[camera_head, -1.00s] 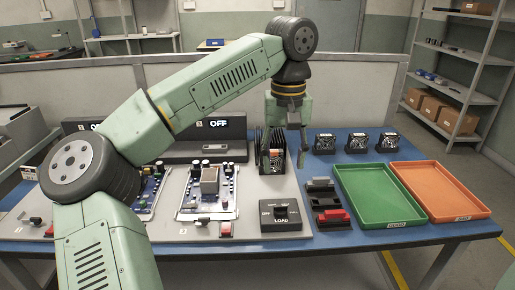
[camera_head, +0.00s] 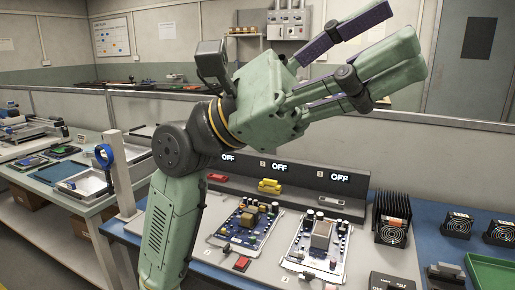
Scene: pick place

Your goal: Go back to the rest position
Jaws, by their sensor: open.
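My gripper (camera_head: 372,62) is raised high in front of the camera, above the back panel of the blue workbench (camera_head: 192,254). Its fingers point up and to the right, spread apart, with nothing between them. My green arm rises from the bottom left to the wrist. The gripper is clear of everything on the bench.
Circuit boards (camera_head: 251,222) stand before a grey unit (camera_head: 310,177) with several "OFF" displays. A black heatsink (camera_head: 392,212), fans (camera_head: 458,224) and the green tray (camera_head: 490,270) are at right. A second bench (camera_head: 60,185) stands at left.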

